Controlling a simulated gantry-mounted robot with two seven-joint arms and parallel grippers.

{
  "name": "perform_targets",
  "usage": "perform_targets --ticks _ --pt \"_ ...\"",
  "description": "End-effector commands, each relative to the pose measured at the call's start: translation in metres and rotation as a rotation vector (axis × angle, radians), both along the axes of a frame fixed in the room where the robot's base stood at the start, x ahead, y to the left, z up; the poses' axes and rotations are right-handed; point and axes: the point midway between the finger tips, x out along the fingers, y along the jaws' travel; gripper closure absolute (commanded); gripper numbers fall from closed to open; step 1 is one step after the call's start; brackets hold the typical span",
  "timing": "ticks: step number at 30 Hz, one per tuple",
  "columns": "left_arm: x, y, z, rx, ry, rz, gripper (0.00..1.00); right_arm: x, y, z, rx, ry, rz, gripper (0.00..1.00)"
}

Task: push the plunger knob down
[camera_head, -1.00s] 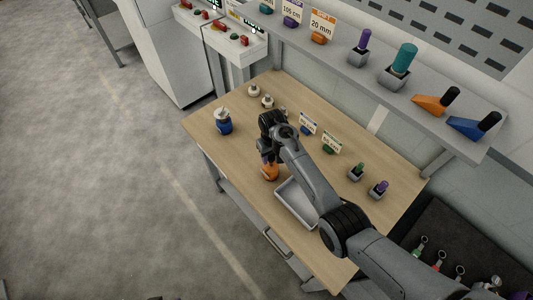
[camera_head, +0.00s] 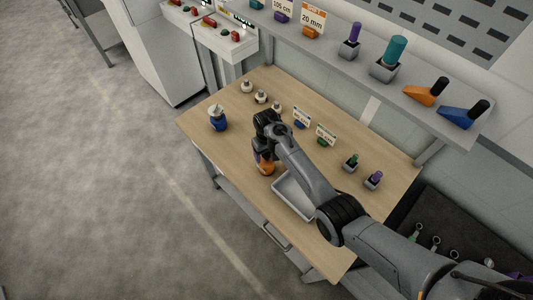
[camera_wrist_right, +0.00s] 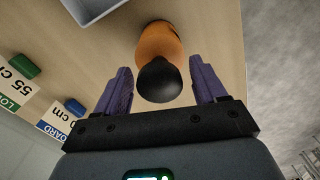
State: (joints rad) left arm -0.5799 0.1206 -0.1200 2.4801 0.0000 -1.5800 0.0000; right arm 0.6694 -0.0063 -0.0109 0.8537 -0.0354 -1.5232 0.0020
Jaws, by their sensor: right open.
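An orange bottle-shaped body (camera_wrist_right: 160,42) with a round black knob (camera_wrist_right: 158,80) on top shows in the right wrist view. My right gripper (camera_wrist_right: 160,88) is open, with its purple fingers apart on either side of the black knob; I see a gap on both sides. In the head view, the orange body (camera_head: 266,168) stands on the wooden table, and my right gripper (camera_head: 263,160) is over it and partly hides it. The knob is hidden there. My left gripper is not in view.
A grey tray (camera_head: 290,199) lies close to the orange body. A blue container with a white top (camera_head: 218,118) stands at the table's left. Small white-topped pieces (camera_head: 261,97), label cards (camera_head: 326,134) and two small grey holders (camera_head: 350,163) stand toward the back. A shelf (camera_head: 330,52) runs above.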

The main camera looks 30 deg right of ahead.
Motion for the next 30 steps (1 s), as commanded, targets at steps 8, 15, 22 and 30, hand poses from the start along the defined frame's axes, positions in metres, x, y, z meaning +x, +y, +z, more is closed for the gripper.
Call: perform_targets --ticks 8,15,22,30 --pt "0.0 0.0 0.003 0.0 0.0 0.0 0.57 0.001 0.0 0.037 0.0 -0.004 0.0 0.29" --pt "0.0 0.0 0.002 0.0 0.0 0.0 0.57 0.001 0.0 0.077 0.0 -0.003 0.0 0.29" --pt "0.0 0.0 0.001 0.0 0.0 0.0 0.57 0.0 0.0 0.1 0.0 -0.001 0.0 0.29" --pt "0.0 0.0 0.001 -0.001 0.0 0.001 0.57 0.0 0.0 0.105 0.0 0.0 0.0 0.29"
